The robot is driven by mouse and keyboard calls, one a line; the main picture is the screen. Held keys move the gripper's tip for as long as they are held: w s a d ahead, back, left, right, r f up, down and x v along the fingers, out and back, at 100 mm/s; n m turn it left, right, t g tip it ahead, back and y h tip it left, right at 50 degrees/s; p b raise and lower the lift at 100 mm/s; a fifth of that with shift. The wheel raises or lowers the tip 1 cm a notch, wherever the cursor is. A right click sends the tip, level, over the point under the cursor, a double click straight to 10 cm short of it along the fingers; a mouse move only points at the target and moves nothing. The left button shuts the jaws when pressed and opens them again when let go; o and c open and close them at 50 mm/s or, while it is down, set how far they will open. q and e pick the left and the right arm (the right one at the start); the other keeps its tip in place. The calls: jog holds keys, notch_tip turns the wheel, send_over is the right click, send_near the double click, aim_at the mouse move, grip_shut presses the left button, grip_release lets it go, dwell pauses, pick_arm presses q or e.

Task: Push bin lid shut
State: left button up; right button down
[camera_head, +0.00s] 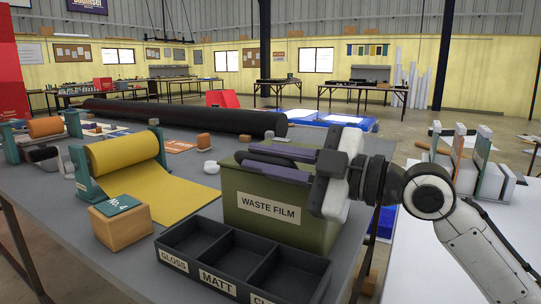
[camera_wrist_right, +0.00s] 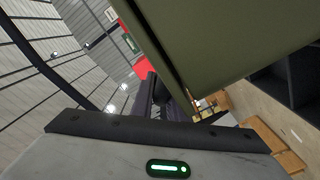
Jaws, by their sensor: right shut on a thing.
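The olive-green bin (camera_head: 275,230) with a "WASTE FILM" label stands upright at the table's right side. Its lid (camera_head: 262,177) is at the top, largely covered by my gripper, so its exact angle is hard to tell. My right gripper (camera_head: 247,154) reaches in from the right. My left gripper is not in view.
A black divided tray (camera_head: 200,237) stands in front of the bin. A wooden block (camera_head: 122,226) and a yellow film roll (camera_head: 125,153) are to the left. A long black roll (camera_head: 185,116) lies behind. A white table (camera_head: 420,255) is at the right.

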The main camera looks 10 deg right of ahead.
jog(key=shift+f, duration=0.35)
jog(key=c, duration=1.7)
grip_release()
jog(key=shift+r, duration=0.1)
jog(key=shift+b+v, duration=0.6)
jog(key=shift+v, duration=4.55)
